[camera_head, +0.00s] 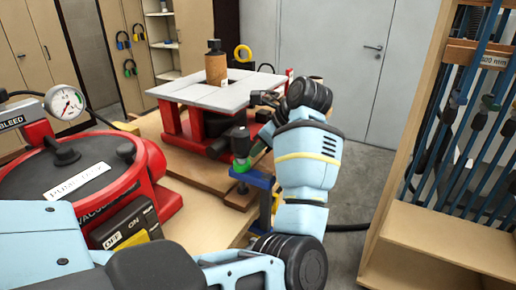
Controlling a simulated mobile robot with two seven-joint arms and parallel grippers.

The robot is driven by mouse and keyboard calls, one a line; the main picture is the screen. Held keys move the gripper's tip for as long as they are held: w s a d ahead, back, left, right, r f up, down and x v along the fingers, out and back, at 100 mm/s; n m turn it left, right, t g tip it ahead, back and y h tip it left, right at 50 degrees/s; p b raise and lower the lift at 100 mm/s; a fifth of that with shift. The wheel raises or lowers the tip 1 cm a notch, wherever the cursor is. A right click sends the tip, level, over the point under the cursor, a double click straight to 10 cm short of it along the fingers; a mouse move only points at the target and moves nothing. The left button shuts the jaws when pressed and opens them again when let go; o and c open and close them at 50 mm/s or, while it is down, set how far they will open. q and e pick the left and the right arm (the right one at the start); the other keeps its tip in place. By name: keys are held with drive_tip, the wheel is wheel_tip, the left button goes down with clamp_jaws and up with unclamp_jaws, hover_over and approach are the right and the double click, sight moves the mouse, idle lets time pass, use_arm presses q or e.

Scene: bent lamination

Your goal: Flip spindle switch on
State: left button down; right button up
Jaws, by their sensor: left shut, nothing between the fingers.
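The spindle machine has a red base (176,122) and a pale grey table top (190,92). A brown cylindrical block (216,68) with a dark top stands upright at its middle. My left gripper (258,98) is dark and shut with nothing in it. It is at the right edge of the table top, beside the machine; whether it touches cannot be told. The spindle switch cannot be made out; my left gripper and wrist cover part of the machine's right side. My right gripper is not in view.
A red vacuum press (105,180) with a gauge (65,103) and a black OFF/ON box (125,228) stands at left. A blue and green clamp (250,178) is below my left wrist. A wooden rack (450,240) with blue clamps stands at right. Grey floor lies between.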

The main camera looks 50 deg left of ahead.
use_arm(q)
drive_tip(key=shift+a, duration=0.1)
drive_tip(key=shift+a+f, duration=0.2)
drive_tip(key=shift+d+r, duration=0.2)
drive_tip(key=shift+d, duration=0.25)
drive_tip(key=shift+a, duration=0.35)
drive_tip(key=shift+d+r, duration=0.1)
drive_tip(key=shift+r, duration=0.65)
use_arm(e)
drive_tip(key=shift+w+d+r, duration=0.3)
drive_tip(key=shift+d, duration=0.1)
use_arm(q)
drive_tip(key=shift+d+f, duration=0.1)
drive_tip(key=shift+d, duration=0.05)
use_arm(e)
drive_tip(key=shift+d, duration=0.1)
